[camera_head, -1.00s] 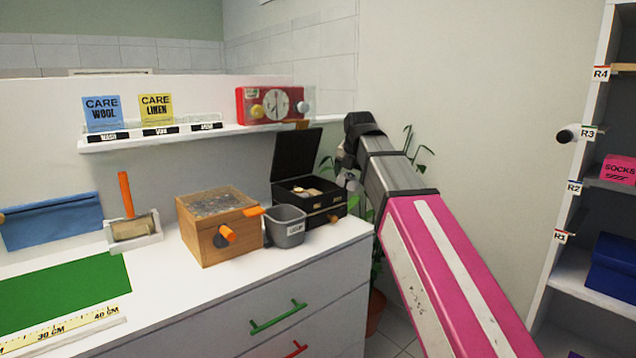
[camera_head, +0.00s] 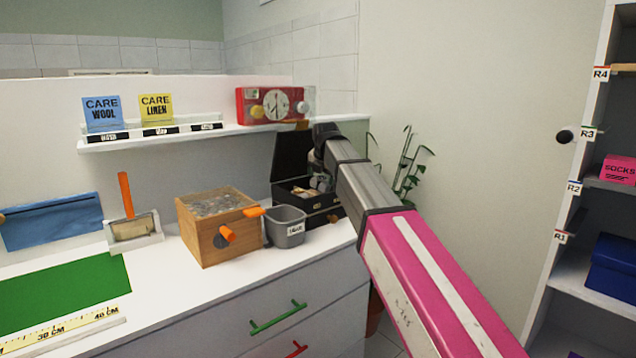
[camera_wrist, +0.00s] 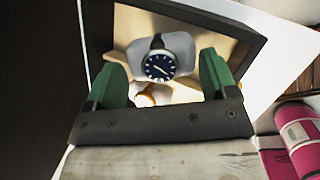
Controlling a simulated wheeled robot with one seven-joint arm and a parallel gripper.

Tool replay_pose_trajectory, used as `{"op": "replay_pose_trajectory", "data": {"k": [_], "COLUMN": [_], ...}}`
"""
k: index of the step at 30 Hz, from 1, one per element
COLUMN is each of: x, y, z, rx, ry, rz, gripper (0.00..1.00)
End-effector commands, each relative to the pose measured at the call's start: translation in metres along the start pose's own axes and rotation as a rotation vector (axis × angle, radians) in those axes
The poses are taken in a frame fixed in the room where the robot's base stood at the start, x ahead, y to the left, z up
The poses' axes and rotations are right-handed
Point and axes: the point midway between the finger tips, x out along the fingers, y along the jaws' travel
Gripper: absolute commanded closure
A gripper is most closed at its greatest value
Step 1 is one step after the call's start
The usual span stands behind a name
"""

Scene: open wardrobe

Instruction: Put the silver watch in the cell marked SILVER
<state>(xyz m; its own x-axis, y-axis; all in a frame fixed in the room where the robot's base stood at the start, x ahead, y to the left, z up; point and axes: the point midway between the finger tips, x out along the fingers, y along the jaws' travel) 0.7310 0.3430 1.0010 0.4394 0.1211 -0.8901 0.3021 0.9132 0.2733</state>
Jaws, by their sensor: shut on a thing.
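A watch (camera_wrist: 160,64) with a dark face, a silver-looking case and a dark strap sits on a pale grey cushion (camera_wrist: 190,44) in the wrist view. My gripper (camera_wrist: 166,72) has its green fingers on either side of the cushion and is shut on the watch with its cushion. Behind it is a black-rimmed, beige-lined opening (camera_wrist: 250,42). In the head view, my gripper (camera_head: 319,178) is at the open black box (camera_head: 322,207), and my arm hides part of that box. A cell marked SILVER cannot be made out.
A grey bin (camera_head: 286,228) and a wooden box (camera_head: 207,240) with an orange knob stand left of the black box. A plant (camera_head: 408,165) is behind my arm.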

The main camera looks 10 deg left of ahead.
Motion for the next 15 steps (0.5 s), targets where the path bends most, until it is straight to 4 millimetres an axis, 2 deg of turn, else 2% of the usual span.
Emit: {"op": "replay_pose_trajectory", "data": {"k": [5, 15], "x": [0.017, 0.02], "y": [0.0, 0.015], "z": [-0.005, 0.002], "rx": [0.0, -0.048], "ry": [0.001, 0.071], "rz": [-0.001, -0.165], "gripper": [0.5, 0.5]}}
